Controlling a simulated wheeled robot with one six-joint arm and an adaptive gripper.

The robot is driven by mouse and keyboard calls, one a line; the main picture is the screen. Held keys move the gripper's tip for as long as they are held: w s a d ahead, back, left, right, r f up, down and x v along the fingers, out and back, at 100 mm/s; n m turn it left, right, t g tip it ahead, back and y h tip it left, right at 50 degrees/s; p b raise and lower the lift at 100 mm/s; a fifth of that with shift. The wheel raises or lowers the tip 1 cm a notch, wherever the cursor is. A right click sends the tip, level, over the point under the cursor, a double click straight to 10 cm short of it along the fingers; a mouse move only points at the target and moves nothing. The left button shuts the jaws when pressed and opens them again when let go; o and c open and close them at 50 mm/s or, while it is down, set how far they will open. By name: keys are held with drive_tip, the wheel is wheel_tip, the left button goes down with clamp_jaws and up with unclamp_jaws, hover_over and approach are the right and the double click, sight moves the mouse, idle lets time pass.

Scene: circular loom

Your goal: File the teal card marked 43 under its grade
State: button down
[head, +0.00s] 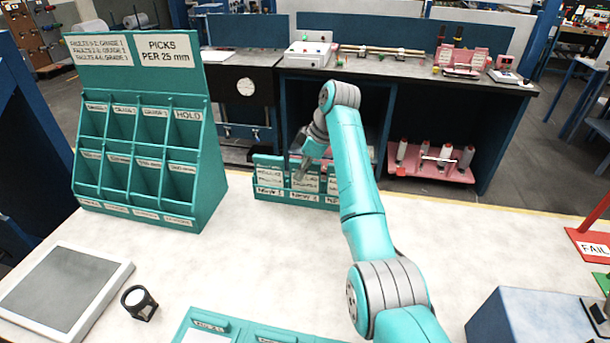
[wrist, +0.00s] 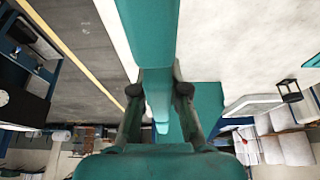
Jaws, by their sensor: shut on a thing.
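My gripper (head: 303,170) points down at the small teal rack (head: 268,204) with slots labelled New, at the far side of the table. In the wrist view its two fingers (wrist: 159,90) are shut on a teal piece, the card (wrist: 157,98), between the pads. The number 43 cannot be read, and I cannot tell the card apart in the head view. Pale cards with small print show in the New rack. The tall teal filing rack (head: 139,82) stands at left, with two rows of pockets. Its upper labels read as grades and HOLD; its sign pairs fault ranges with grades.
A grey tablet-like panel (head: 62,290) and a small black-rimmed magnifier (head: 139,302) lie at front left. A teal tray (head: 235,328) is at front centre. A blue-grey box (head: 520,318) and a red FAIL stand (head: 590,245) are at right. The table's middle is clear.

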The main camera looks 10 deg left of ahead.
drive_tip(key=shift+r, duration=0.7)
drive_tip(key=shift+r, duration=3.15)
drive_tip(key=shift+s, duration=0.1)
